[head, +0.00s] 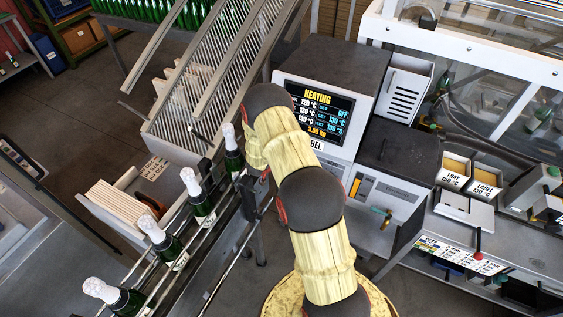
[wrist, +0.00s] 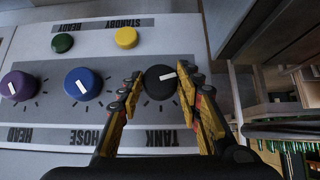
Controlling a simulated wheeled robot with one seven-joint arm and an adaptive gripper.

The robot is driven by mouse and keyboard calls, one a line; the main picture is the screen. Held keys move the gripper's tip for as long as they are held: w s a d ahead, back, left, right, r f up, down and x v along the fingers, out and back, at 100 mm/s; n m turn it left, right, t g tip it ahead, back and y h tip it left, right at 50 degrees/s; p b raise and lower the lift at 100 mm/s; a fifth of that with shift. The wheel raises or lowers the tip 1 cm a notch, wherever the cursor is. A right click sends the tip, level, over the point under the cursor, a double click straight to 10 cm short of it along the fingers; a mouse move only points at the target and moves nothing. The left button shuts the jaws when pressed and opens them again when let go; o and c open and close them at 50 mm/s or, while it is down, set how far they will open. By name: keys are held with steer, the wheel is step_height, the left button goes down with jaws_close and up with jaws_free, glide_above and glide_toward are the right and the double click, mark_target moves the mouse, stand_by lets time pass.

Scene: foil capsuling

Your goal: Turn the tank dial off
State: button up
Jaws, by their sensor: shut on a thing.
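To the left are the blue hose dial (wrist: 82,84) and the purple head dial (wrist: 17,86). In the head view the machine's screen (head: 319,111) reads HEATING, with OFF in the top row and 130 °C settings below. My arm hides the gripper and dials there.
A green button (wrist: 62,43) and a yellow button (wrist: 126,37) are on the panel beside the dials. In the head view, foil-topped bottles (head: 153,230) stand on a conveyor to the left. A lidded grey unit (head: 400,157) stands right of the screen.

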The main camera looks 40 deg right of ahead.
steer(key=o, duration=1.1)
steer(key=shift+c, duration=0.2)
steer(key=shift+o, duration=0.5)
steer(key=v, duration=1.2)
